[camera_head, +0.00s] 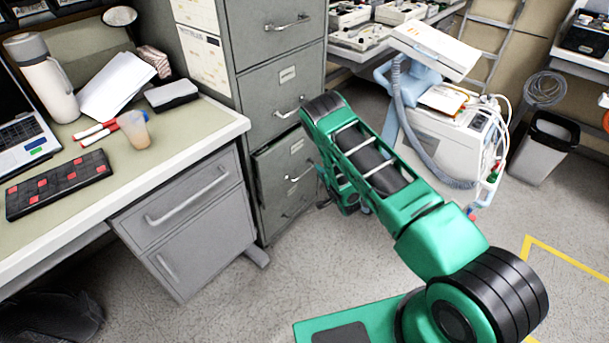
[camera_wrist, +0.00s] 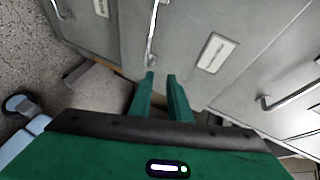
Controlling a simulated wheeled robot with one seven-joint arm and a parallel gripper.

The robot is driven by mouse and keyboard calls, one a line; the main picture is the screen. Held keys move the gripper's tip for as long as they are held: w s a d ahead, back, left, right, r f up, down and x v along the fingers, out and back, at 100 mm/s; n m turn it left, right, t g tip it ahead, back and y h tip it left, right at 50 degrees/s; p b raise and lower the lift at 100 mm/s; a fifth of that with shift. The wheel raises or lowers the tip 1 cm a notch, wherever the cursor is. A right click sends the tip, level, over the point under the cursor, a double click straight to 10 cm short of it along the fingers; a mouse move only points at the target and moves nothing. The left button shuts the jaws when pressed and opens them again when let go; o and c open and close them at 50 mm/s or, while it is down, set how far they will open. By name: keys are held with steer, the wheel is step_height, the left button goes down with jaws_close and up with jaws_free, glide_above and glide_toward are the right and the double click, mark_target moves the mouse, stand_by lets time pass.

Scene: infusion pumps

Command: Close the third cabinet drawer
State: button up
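The grey filing cabinet (camera_head: 284,72) stands left of my arm in the head view, with drawers stacked one above another. The third drawer (camera_head: 275,190) is low on its front, and its face appears to stand slightly out; my arm hides its right side. Its handle (camera_head: 299,174) shows beside my arm. In the wrist view, grey drawer fronts fill the upper part, with a bar handle (camera_wrist: 152,38) and a label (camera_wrist: 213,53). My gripper (camera_wrist: 160,76) has two green fingers with a narrow empty gap between them. The tips are close to the handle's lower end; contact cannot be told.
A desk (camera_head: 205,122) with a lower grey drawer unit (camera_head: 190,215) stands left of the cabinet. A white medical cart (camera_head: 450,140) with hoses is behind my arm, and a bin (camera_head: 545,145) stands right. Floor is clear at right.

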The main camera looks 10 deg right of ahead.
steer(key=y, duration=0.2)
glide_toward(304, 173)
steer(key=f, duration=0.1)
steer(key=shift+t, duration=0.4)
steer(key=x, duration=1)
steer(key=shift+w+d+f, duration=0.1)
steer(key=shift+w+f, duration=0.1)
steer(key=shift+w, duration=0.2)
steer(key=shift+c, duration=0.4)
steer(key=shift+m, duration=0.3)
jaws_close()
